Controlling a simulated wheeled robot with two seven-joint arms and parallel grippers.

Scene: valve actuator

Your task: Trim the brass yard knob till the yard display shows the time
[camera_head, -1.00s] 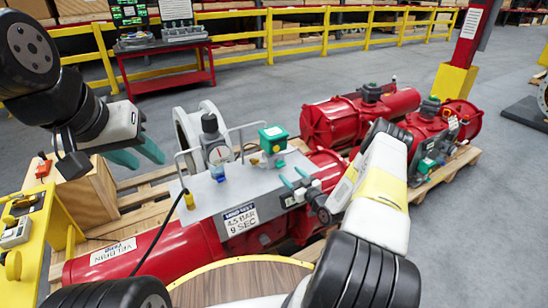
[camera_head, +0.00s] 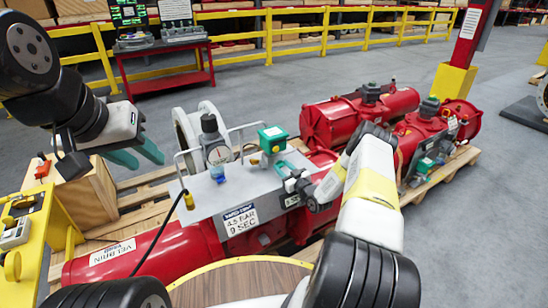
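A red valve actuator (camera_head: 170,250) lies on a pallet with a grey panel (camera_head: 235,190) on top. A white placard (camera_head: 240,218) on its front edge reads 4.5 BAR 9 SEC. The panel carries a round gauge (camera_head: 220,155), a blue-capped fitting (camera_head: 218,174) and a green-topped box (camera_head: 272,138). My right gripper (camera_head: 286,170) is at the panel's right end, by small fittings; its fingers are partly hidden. I cannot make out the brass yard knob. My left gripper (camera_head: 136,157) is open and empty, left of the panel. A screen with green readouts (camera_head: 130,12) stands far back; its text is too small to read.
Two more red actuators (camera_head: 345,122) (camera_head: 440,130) lie to the right. A yellow stand (camera_head: 30,235) and a wooden crate (camera_head: 88,195) are at the left. A red cart (camera_head: 165,75), a yellow railing (camera_head: 300,45) and a red post (camera_head: 470,40) stand behind. Open floor lies between.

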